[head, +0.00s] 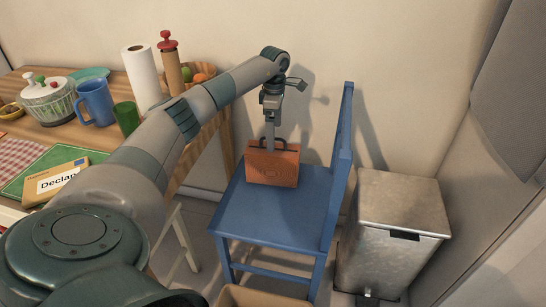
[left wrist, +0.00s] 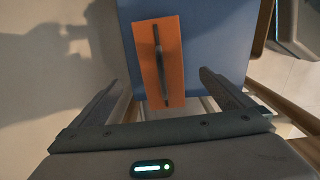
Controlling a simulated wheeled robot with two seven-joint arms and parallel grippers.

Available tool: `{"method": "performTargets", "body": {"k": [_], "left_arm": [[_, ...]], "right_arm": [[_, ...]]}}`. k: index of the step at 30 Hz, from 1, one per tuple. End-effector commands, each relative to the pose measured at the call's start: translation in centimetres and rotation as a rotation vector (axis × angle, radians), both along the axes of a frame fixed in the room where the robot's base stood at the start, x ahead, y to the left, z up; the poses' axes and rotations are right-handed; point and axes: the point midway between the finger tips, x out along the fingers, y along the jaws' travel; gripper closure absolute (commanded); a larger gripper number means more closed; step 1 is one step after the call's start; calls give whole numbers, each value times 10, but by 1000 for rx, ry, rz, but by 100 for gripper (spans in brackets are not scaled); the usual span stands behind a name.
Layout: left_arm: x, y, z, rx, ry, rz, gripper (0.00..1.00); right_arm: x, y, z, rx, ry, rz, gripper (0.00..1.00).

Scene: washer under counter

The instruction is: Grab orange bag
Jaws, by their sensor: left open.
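The orange bag (head: 272,166) stands upright on the seat of the blue chair (head: 250,215), with a dark handle on top. My left gripper (head: 270,143) reaches in from the left above the bag and points down near its handle. In the left wrist view the bag (left wrist: 173,60) is seen from above, with its dark handle running along its top. The left gripper's two fingers (left wrist: 160,95) are spread wide on either side of the bag's near end, with nothing between them held. Whether the fingers are level with the handle is unclear. My right gripper is not in view.
A wooden table (head: 128,90) at left holds a paper towel roll (head: 141,78), a blue mug (head: 96,102), a green cup (head: 127,117) and a salad spinner (head: 47,100). A metal bin (head: 395,225) stands right of the chair. The wall is close behind.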

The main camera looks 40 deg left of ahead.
Motion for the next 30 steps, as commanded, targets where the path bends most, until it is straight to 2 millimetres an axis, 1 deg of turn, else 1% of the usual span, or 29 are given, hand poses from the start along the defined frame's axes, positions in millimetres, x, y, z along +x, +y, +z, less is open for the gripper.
{"method": "performTargets", "body": {"k": [1, 3, 6, 10, 15, 26, 30], "left_arm": [[-1, 0, -12, -1, 3, 1, 0], [-1, 0, -24, -2, 3, 1, 0], [-1, -1, -41, -1, 3, 1, 0], [0, 0, -57, -2, 1, 1, 0], [0, 0, -65, -1, -1, 1, 0], [-1, 0, -67, -1, 1, 1, 0], [-3, 0, -78, 0, 2, 1, 0]], "right_arm": [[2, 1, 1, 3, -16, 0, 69], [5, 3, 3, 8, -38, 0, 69], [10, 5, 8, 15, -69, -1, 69], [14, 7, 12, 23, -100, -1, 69], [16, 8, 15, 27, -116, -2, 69], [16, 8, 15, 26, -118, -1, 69], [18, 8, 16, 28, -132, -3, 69]]}}
